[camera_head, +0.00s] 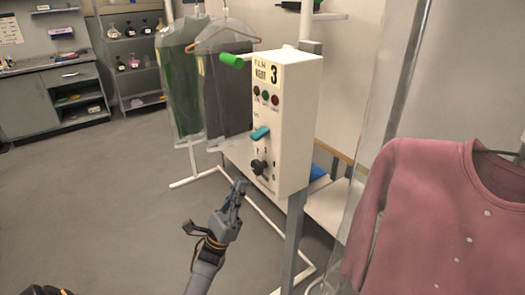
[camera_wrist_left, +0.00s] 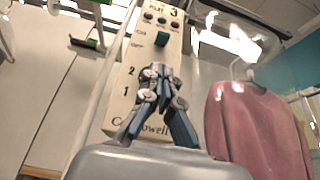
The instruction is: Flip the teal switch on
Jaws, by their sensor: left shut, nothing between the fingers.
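The teal switch (camera_head: 260,133) is a small lever on the front of a white control box (camera_head: 297,120) in the head view. It sticks out to the left, below a row of small round lights. My right gripper is not in view.
A black knob (camera_head: 259,167) sits below the switch, and a green handle (camera_head: 232,60) sticks out at the box's top left. Bagged garments (camera_head: 222,90) hang behind. A pink cardigan (camera_head: 440,215) hangs at the right. The grey floor (camera_head: 100,200) at left is clear.

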